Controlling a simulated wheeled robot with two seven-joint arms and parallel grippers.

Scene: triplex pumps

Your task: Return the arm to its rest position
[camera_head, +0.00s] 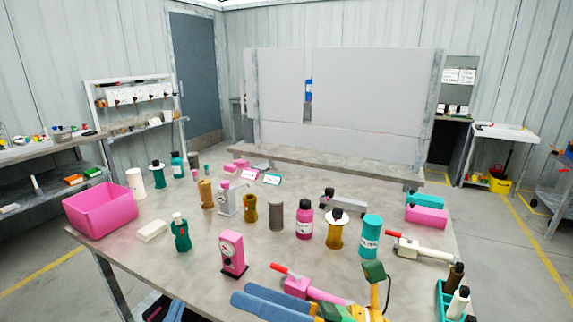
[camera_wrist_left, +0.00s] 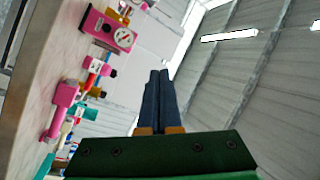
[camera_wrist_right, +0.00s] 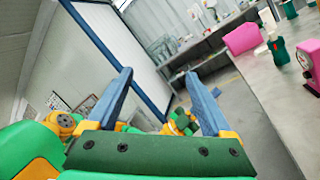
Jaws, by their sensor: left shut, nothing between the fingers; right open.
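My right gripper (camera_head: 241,292) shows at the bottom of the head view, its blue fingers pointing left over the table's front edge. In the right wrist view my right gripper (camera_wrist_right: 160,88) has its fingers wide apart, with nothing between them. My left gripper (camera_wrist_left: 158,76) shows in the left wrist view with its blue fingers together and empty. In the head view it shows only in part, low at the bottom left, beside the table's front edge.
The grey table (camera_head: 150,265) is crowded. A pink gauge (camera_head: 232,253) and a pink valve with a red handle (camera_head: 297,285) stand close to my right gripper. A pink bin (camera_head: 100,212) sits at the left end, a green bottle (camera_head: 181,236) nearer. A teal rack (camera_head: 441,300) is at the right.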

